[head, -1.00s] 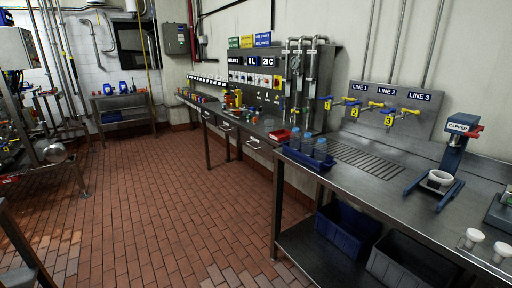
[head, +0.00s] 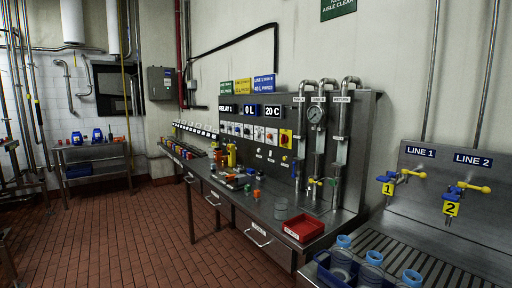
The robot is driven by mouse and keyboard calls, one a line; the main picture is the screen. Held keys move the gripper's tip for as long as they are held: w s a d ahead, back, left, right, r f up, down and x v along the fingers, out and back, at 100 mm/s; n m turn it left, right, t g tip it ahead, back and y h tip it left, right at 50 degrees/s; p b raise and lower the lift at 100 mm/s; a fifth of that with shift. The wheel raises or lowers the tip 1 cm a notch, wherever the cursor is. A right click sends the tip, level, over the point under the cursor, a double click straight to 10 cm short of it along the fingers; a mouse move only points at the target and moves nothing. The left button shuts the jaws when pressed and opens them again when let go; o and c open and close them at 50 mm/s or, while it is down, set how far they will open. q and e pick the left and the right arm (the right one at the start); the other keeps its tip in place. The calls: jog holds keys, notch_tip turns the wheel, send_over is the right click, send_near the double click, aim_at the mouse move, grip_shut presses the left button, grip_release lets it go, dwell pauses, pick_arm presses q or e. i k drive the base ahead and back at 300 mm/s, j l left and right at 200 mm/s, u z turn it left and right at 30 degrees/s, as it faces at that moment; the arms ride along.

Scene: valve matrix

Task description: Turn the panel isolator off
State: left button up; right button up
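The steel control panel (head: 350,110) stands at the back of the long bench. A yellow plate with a red knob (head: 285,138) is on its front, right of a row of small white-plated switches (head: 238,130); it looks like the panel isolator. Its knob is too small to tell the position. Displays above read "RELAY 1" (head: 228,110), "0 L" (head: 250,109) and "20 C" (head: 272,110). Neither of my grippers is in view.
Pipes with a round gauge (head: 316,115) rise at the panel's right. A red tray (head: 303,229) and small loose parts lie on the bench (head: 262,212). Blue-lidded jars (head: 372,260) stand at front right. The brick floor (head: 150,240) at left is clear.

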aim_at(284, 138)
jog(key=i+j+z, duration=0.1)
jog(key=i+z, duration=0.2)
jog(key=z, duration=0.15)
jog(key=i+j+z, duration=0.25)
jog(key=z, duration=0.2)
jog(key=i+j+z, duration=0.1)
jog(key=j+z, duration=1.25)
